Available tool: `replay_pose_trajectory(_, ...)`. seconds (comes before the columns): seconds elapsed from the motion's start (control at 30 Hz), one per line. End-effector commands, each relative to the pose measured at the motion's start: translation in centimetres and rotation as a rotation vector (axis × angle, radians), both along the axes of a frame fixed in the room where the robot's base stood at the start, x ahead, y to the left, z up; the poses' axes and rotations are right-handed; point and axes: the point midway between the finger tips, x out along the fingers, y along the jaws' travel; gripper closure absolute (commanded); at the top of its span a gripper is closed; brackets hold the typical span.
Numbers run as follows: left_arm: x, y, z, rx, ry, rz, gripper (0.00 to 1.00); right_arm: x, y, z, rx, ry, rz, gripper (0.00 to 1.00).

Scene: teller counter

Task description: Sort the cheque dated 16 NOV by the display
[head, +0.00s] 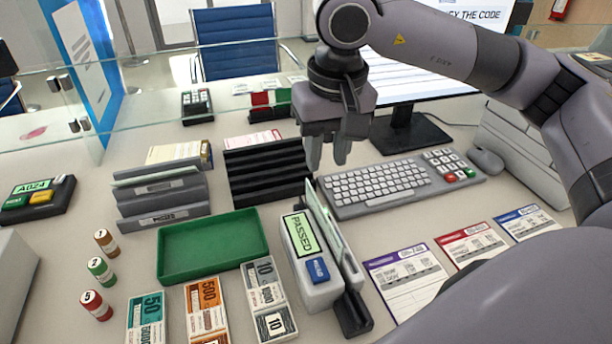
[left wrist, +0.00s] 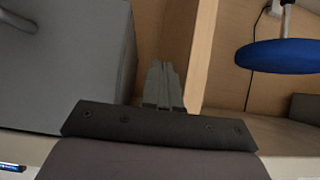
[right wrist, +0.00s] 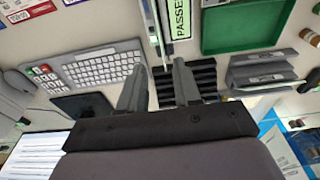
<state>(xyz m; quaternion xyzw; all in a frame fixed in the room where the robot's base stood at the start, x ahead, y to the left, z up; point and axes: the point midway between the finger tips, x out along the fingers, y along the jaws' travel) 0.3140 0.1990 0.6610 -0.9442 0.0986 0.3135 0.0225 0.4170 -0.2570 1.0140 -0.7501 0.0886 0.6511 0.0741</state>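A grey cheque reader (head: 303,259) stands in the middle of the counter. Its green display (head: 299,234) reads PASSED and also shows in the right wrist view (right wrist: 179,18). A thin pale slip (head: 331,222), probably the cheque, stands upright in the slot along the reader's right side. Its date cannot be read. My right gripper (head: 327,160) is open and empty, above and behind the reader, near the slip's far end; its two fingers stand apart in the right wrist view (right wrist: 158,78). My left gripper (left wrist: 163,78) is shut and empty, low, away from the counter top.
A grey labelled rack (head: 165,219) and a black slotted rack (head: 267,175) stand left of the reader. A green tray (head: 212,245) lies before them. A keyboard (head: 375,187) and monitor stand (head: 410,134) are right of my gripper. Glass panels cross behind.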

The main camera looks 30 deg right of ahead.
Motion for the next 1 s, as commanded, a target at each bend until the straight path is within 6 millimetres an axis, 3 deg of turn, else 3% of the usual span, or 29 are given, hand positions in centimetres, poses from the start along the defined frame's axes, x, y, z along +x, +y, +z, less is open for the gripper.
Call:
replay_pose_trajectory(0.03,0.2,-0.2,-1.7,-0.005,-0.001,-0.003,1.0,0.0,0.0,-2.0,0.001,-0.001,0.0,0.67)
replay_pose_trajectory(0.1,0.2,-0.6,-2.5,-0.013,0.0,-0.008,1.0,0.0,0.0,-3.2,0.002,-0.001,0.0,0.67)
replay_pose_trajectory(0.3,-0.4,-1.1,-4.2,-0.022,0.024,-0.016,1.0,-0.1,0.0,-5.2,0.002,-0.001,0.0,0.67)
replay_pose_trajectory(0.47,-0.4,-1.0,-4.1,-0.022,0.024,-0.018,1.0,0.0,0.0,-6.0,0.001,0.0,-0.001,0.67)
replay_pose_trajectory(0.8,-0.3,-0.9,-4.3,-0.02,0.021,-0.019,1.0,0.6,-0.2,-10.6,0.003,0.002,0.0,0.67)
replay_pose_trajectory(1.0,-0.2,-0.9,-4.3,-0.021,0.015,-0.018,1.0,0.9,-0.2,-12.1,0.002,0.001,0.0,0.67)
